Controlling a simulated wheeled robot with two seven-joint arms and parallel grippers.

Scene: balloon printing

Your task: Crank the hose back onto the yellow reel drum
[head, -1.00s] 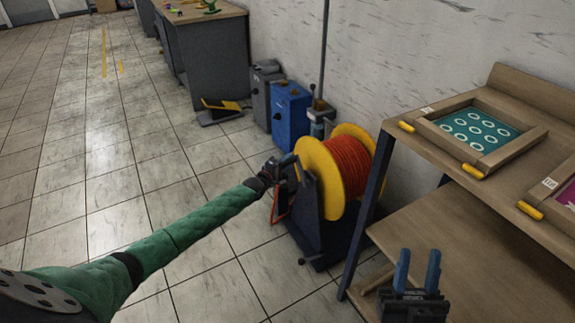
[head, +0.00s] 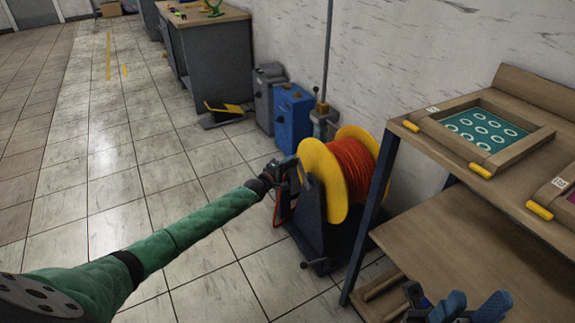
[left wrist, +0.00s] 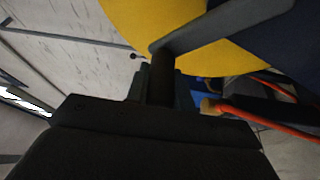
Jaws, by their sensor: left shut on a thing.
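The yellow reel drum (head: 321,182) stands on a dark stand (head: 318,232), with orange-red hose (head: 353,168) wound around its core. In the left wrist view the drum's yellow flange (left wrist: 185,25) fills the top, with the grey crank arm (left wrist: 225,28) crossing it. My left gripper (head: 284,178) is at the drum's near left side, shut on the crank handle (left wrist: 161,75). A length of hose (left wrist: 265,122) hangs beside the handle in the left wrist view.
A wooden workbench (head: 440,225) with a framed screen (head: 487,128) stands right of the reel. A blue box (head: 292,117) and a grey box (head: 268,92) stand behind it by the wall. The tiled floor (head: 120,190) at left is clear.

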